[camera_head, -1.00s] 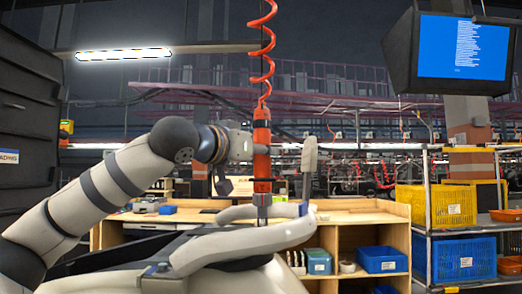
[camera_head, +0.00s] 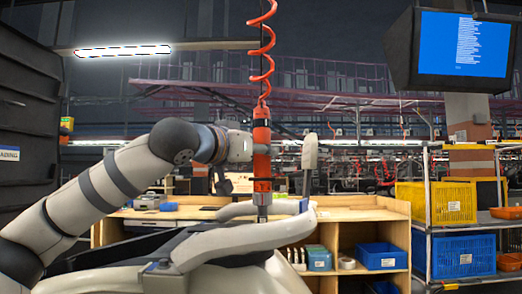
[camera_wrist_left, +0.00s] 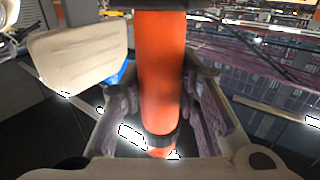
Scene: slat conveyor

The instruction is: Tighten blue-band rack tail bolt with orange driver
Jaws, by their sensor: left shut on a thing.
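The orange driver (camera_head: 262,135) hangs upright below a red coiled hose. My left gripper (camera_head: 256,148) is shut around its body; in the wrist view its dark ribbed fingers lie on both sides of the driver (camera_wrist_left: 162,70). The driver's dark bit (camera_head: 263,213) points down between the pale curved rails of a rack (camera_head: 245,240). My right gripper is out of view.
A pale upright pad (camera_head: 310,158) stands just right of the driver and appears large in the wrist view (camera_wrist_left: 80,55). Behind are a wooden bench (camera_head: 350,214), a shelf with yellow (camera_head: 447,204) and blue crates (camera_head: 465,257), and a hanging monitor (camera_head: 463,45).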

